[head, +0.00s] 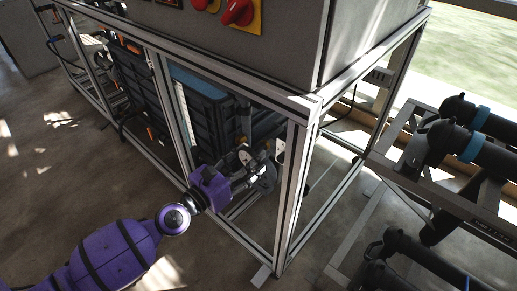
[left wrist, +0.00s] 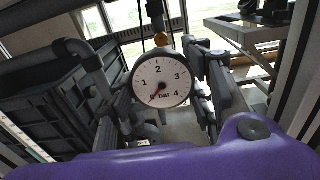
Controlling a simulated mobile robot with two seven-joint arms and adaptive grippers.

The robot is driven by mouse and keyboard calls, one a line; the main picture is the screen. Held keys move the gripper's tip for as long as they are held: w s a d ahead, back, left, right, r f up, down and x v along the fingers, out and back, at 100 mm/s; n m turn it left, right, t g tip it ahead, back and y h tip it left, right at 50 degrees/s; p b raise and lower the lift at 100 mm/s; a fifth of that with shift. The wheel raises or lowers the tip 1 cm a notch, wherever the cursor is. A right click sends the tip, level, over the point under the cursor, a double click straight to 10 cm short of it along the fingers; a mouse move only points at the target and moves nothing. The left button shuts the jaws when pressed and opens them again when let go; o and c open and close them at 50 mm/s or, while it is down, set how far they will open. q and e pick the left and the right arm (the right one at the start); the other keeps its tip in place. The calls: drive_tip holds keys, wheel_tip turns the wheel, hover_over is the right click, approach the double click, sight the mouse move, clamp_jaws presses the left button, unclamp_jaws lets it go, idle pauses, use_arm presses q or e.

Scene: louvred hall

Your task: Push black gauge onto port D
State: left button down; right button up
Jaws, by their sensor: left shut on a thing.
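The black gauge (left wrist: 161,80) has a dark rim and a white dial marked in bar, with a red needle pointing to the lower left. It faces the camera in the left wrist view. My left gripper (left wrist: 165,108) has its dark fingers on either side of the gauge and is shut on it. In the head view my left gripper (head: 262,170) reaches inside the frame's open side, near its front corner post. An orange-brown fitting (left wrist: 161,39) on a dark upright pipe shows just above the gauge. I see no letter marking port D. I cannot tell whether the gauge touches a port.
Metal frame posts (head: 294,190) stand close to the right of my left gripper. A dark ribbed crate-like unit (head: 205,115) is behind it on the left. A grey cabinet (head: 270,40) sits above. Black pipes (head: 478,150) lie on a rack at the right.

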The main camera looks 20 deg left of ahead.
sight(262, 146)
use_arm(q)
drive_tip(key=shift+w+d+r, duration=0.15)
drive_tip(key=shift+w+d, duration=0.05)
drive_tip(key=shift+w, duration=0.25)
drive_tip(key=p+x, duration=0.1)
drive_tip(key=x, duration=0.4)
drive_tip(key=shift+x, duration=1.35)
drive_tip(key=shift+w, duration=0.1)
drive_tip(key=x, duration=0.2)
drive_tip(key=shift+w+d, duration=0.15)
drive_tip(key=shift+w, duration=0.1)
drive_tip(key=c, duration=0.8)
unclamp_jaws()
